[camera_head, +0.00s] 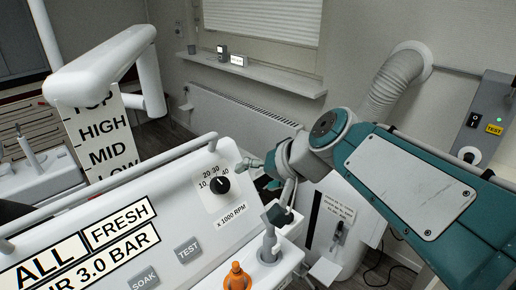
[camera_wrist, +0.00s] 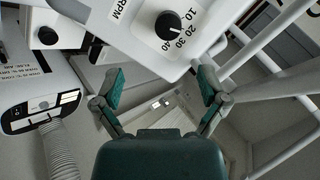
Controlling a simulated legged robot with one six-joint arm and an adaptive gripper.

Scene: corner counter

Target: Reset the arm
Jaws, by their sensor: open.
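My arm reaches in from the right of the head view, with a teal link and a grey wrist. My gripper (camera_head: 263,188) is at the right end of the white control panel (camera_head: 170,205). Its fingers are spread, with nothing between them. In the wrist view my gripper (camera_wrist: 161,88) shows two teal-padded fingers wide apart. A black speed dial (camera_head: 220,185) marked 10 to 40 is on the panel, just left of the fingers. The dial (camera_wrist: 169,26) also shows beyond the fingertips in the wrist view. I cannot tell whether any finger touches the panel.
An orange piece (camera_head: 237,277) and a grey-white handpiece (camera_head: 269,243) stand below the gripper. A rail (camera_head: 110,183) runs along the panel's top. A ribbed hose (camera_head: 392,85) and a switch box (camera_head: 488,117) are at the right. A radiator (camera_head: 240,112) is behind.

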